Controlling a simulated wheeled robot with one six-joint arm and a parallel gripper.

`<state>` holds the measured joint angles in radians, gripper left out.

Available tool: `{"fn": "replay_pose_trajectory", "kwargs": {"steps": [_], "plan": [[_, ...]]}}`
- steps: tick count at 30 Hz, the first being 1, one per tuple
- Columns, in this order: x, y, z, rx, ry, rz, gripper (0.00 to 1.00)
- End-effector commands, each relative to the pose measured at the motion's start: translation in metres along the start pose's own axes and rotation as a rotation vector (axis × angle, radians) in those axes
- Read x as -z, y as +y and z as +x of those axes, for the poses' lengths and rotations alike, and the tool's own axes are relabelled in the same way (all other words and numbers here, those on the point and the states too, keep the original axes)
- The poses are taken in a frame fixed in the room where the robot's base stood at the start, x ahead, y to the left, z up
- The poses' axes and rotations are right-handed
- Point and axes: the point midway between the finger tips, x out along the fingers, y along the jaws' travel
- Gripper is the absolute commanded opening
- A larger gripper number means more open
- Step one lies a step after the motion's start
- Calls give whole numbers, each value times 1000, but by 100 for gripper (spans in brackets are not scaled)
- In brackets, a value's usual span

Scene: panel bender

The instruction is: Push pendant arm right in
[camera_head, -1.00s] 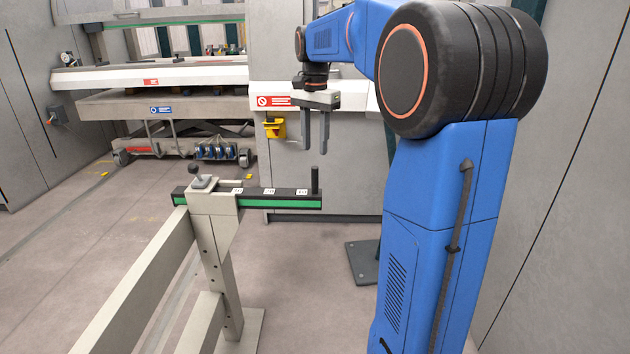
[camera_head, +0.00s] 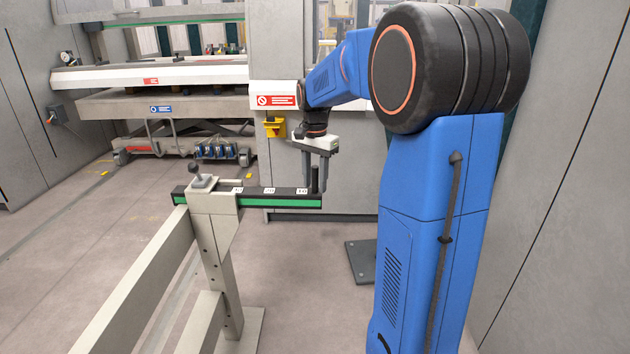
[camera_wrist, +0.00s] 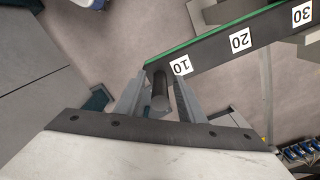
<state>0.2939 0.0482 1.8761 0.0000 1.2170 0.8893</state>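What looks like the pendant arm is a black bar with a green side (camera_head: 280,202) and number labels on top. It lies across the post of a pale frame (camera_head: 212,225). A dark upright pin (camera_head: 315,180) stands at its right end. My gripper (camera_head: 314,186) points down over this end. In the wrist view, its two fingers (camera_wrist: 160,80) stand on either side of the pin (camera_wrist: 160,92), with gaps visible. The bar (camera_wrist: 210,52) with labels 10, 20 and 30 runs off to the upper right there. The gripper is open around the pin.
A clamp with a dark knob (camera_head: 202,180) sits on the frame's post. A large grey machine (camera_head: 345,165) stands behind the bar, with a yellow box (camera_head: 275,127) on it. A dark floor plate (camera_head: 362,262) lies to the right. The floor beneath the bar's right end looks clear.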

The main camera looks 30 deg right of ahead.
Motion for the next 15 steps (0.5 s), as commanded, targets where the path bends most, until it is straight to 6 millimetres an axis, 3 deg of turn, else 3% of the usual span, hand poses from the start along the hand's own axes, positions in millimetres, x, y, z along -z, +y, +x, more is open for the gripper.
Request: {"fn": "replay_pose_trajectory", "kwargs": {"steps": [5, 9, 15], "plan": [[0, 0, 0, 0, 0, 0, 36], [0, 0, 0, 0, 0, 0, 2], [0, -1, 0, 0, 0, 0, 0]]}}
